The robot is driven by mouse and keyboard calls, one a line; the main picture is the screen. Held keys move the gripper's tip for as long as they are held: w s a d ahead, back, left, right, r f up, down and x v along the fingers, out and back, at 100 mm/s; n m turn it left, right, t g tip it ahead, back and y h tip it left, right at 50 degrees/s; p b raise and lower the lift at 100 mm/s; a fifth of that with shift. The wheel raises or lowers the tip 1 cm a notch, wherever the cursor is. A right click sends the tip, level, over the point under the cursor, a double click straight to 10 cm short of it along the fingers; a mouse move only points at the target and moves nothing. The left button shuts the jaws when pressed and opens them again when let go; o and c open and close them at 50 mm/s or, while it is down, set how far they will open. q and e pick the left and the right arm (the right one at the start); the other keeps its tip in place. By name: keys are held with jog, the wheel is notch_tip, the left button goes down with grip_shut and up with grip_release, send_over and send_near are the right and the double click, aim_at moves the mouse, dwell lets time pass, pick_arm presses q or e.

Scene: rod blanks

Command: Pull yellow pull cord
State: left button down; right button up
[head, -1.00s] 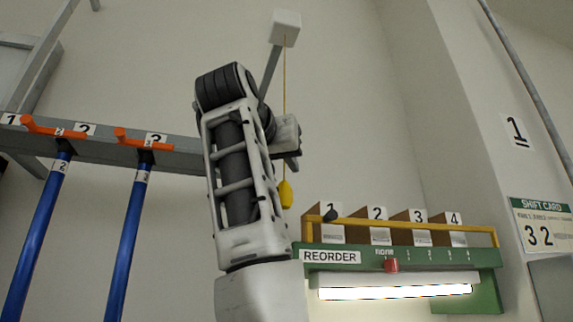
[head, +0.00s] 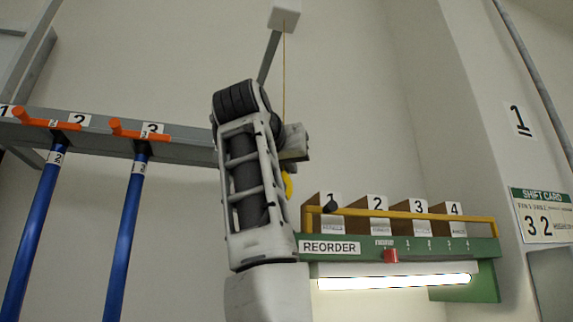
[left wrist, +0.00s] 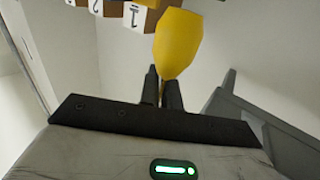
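The yellow pull cord (head: 284,75) hangs from a white box (head: 284,15) high on the wall. Its yellow handle (head: 288,185) is partly hidden behind my left arm in the head view. In the left wrist view the handle (left wrist: 178,45) shows large, just beyond the fingertips. My left gripper (left wrist: 164,88) has its two dark fingers close together, with the thin cord between them at the narrow end of the handle. In the head view my left gripper (head: 295,143) is at the cord, just above the handle. My right gripper is not in view.
A green REORDER rack (head: 400,248) with numbered boxes, a red slider (head: 390,256) and a lit tube (head: 395,282) is right of the arm. Blue poles (head: 125,235) hang from a grey rail (head: 185,147) at left. A shift card (head: 543,215) is far right.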

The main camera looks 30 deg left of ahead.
pick_arm(q)
jog(key=shift+f, duration=0.1)
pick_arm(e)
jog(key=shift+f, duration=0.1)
pick_arm(q)
jog(key=shift+f+b, duration=0.8)
jog(key=shift+f, duration=0.05)
jog(key=c, duration=1.6)
grip_release()
jog(key=shift+o, duration=0.3)
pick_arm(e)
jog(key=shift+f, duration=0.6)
pick_arm(q)
jog(key=b+v, duration=0.5)
jog(key=v, duration=1.1)
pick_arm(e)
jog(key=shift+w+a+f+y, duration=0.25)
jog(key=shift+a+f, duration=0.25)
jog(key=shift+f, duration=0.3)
pick_arm(q)
jog(key=shift+r, duration=0.1)
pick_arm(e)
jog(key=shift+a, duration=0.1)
